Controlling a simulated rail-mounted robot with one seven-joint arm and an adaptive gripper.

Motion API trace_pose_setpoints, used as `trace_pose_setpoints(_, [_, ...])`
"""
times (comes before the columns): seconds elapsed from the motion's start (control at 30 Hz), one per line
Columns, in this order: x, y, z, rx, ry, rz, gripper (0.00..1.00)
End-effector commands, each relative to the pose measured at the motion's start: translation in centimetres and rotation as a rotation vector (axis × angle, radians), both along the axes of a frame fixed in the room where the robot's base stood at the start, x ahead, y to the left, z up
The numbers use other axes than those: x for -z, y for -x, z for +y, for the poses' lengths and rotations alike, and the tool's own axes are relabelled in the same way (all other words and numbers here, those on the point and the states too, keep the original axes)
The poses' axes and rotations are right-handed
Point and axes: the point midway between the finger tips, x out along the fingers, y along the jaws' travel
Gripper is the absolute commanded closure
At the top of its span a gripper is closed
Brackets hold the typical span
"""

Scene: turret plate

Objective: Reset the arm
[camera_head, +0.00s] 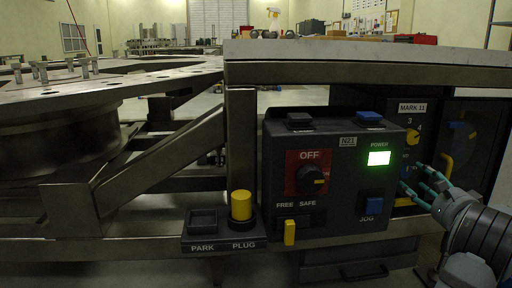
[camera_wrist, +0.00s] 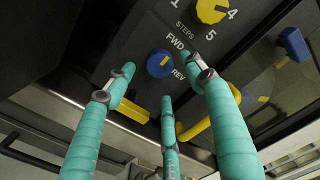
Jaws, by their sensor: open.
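My gripper (camera_head: 420,172) is at the right of the control box, its teal fingers spread and empty. In the wrist view the fingers (camera_wrist: 160,80) surround a blue FWD/REV knob (camera_wrist: 160,63) without visibly closing on it; whether any touches it I cannot tell. This knob (camera_head: 405,172) is partly hidden by the fingers in the head view. Above it is a yellow STEPS knob (camera_wrist: 212,10), also seen in the head view (camera_head: 412,137).
The dark control box (camera_head: 335,215) has an OFF switch (camera_head: 312,181), a lit POWER lamp (camera_head: 379,158) and a blue JOG button (camera_head: 370,203). A yellow plug (camera_head: 241,205) stands left. A yellow handle (camera_wrist: 195,130) lies close to my fingers. The turret plate (camera_head: 120,85) is far left.

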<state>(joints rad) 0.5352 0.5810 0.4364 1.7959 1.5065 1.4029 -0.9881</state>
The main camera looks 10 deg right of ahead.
Motion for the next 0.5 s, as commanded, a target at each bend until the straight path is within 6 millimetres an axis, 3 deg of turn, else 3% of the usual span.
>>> trace_pose_setpoints(0.2, [0.0,-5.0,0.0,-0.005,0.001,-0.001,0.46])
trace_pose_setpoints(0.27, [-0.8,-4.6,-0.2,0.0,-0.063,0.0,0.46])
trace_pose_setpoints(0.5, [-0.8,-4.6,-0.2,0.0,-0.292,-0.011,0.46])
